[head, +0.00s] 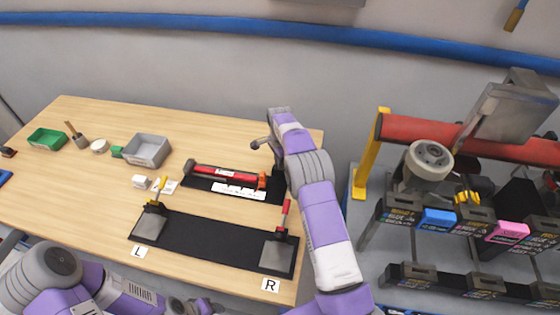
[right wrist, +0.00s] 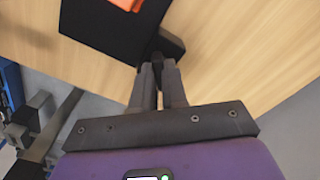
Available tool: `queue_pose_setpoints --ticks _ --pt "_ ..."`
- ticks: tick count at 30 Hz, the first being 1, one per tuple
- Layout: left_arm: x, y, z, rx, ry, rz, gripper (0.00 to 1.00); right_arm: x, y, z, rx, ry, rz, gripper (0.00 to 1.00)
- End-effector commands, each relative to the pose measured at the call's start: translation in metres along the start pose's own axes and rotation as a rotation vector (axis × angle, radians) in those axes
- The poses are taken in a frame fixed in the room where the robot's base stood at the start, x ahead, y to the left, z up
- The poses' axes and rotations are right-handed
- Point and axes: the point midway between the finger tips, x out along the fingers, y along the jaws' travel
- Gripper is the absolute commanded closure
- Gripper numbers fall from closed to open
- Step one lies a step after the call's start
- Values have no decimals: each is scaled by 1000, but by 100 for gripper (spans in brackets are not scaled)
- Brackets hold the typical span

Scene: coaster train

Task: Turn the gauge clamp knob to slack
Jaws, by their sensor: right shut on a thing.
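My right gripper (right wrist: 158,82) is shut on a small dark part at the end of a black block (right wrist: 168,45). The fingers cover much of that part, so I cannot read the knob's shape or turn. In the head view my right arm reaches down over the right end of a black mat (head: 272,197) and hides most of the gripper and the held part. A red bar-shaped tool (head: 225,172) with an orange end (head: 262,180) lies on this mat. The orange end also shows at the top of the wrist view (right wrist: 127,4).
A long black mat (head: 205,243) with grey plates marked L and R lies in front. A grey bin (head: 148,149), a green tray (head: 47,139) and small items stand at left. A rack (head: 400,215) with a red beam (head: 415,128) is to the right, past the table edge.

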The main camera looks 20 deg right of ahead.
Motion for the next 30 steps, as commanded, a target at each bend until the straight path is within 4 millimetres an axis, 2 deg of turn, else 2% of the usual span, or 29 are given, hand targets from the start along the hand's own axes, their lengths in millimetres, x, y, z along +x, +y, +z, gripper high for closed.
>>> queue_pose_setpoints --ticks 30 --pt "-4 1 0 0 0 0 47 -1 0 -1 -965 2 -2 100"
